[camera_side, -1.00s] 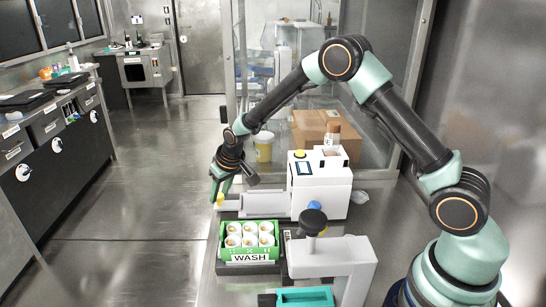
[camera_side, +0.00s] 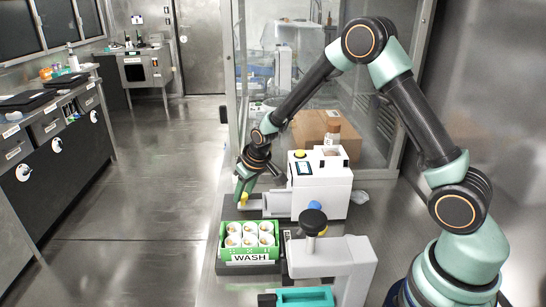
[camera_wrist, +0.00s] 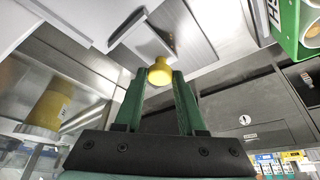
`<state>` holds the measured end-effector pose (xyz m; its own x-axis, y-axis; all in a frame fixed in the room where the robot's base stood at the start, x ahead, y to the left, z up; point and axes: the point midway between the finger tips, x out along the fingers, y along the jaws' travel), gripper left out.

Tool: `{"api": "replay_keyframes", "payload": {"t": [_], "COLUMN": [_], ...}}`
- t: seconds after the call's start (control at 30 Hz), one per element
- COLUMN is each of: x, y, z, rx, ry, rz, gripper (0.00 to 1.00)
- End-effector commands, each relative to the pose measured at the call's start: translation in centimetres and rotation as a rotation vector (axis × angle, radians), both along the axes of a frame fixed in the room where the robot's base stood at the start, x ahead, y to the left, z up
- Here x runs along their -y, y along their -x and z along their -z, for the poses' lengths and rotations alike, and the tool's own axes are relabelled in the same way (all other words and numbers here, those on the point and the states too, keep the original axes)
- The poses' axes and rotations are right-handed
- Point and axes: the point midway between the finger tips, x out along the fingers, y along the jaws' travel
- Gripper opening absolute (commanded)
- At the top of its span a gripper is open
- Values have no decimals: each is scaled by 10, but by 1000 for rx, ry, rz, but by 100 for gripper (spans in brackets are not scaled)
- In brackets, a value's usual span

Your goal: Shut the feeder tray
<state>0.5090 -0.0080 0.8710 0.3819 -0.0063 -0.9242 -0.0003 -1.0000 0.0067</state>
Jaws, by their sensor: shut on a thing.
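My gripper (camera_side: 242,198) is at the tray's outer left end, shut on a yellow knob. In the wrist view my green fingers (camera_wrist: 160,82) close on both sides of the yellow knob (camera_wrist: 160,71), with a pale grey part of the tray (camera_wrist: 148,38) beyond it. The joint between knob and tray is partly hidden.
A green rack (camera_side: 250,258) labelled WASH, holding several white-capped vials, stands just in front of the tray. A white stand with a black knob (camera_side: 313,220) is to its right. A cardboard box (camera_side: 312,128) is behind the feeder.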

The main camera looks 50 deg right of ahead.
Motion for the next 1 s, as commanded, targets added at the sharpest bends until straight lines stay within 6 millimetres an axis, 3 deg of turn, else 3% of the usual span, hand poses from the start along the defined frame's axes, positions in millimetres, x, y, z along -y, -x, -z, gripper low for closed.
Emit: {"api": "replay_keyframes", "payload": {"t": [0.2, 0.5, 0.53, 0.6, 1.0], "x": [16, 18, 18, 18, 17], "y": [17, 18, 18, 17, 18], "z": [0, 1, 1, 1, -3], "rx": [-2, -2, -2, -2, 1], "ry": [12, 12, 12, 12, 12], "rz": [6, 8, 8, 8, 7], "gripper": [0, 0, 46, 68, 68]}}
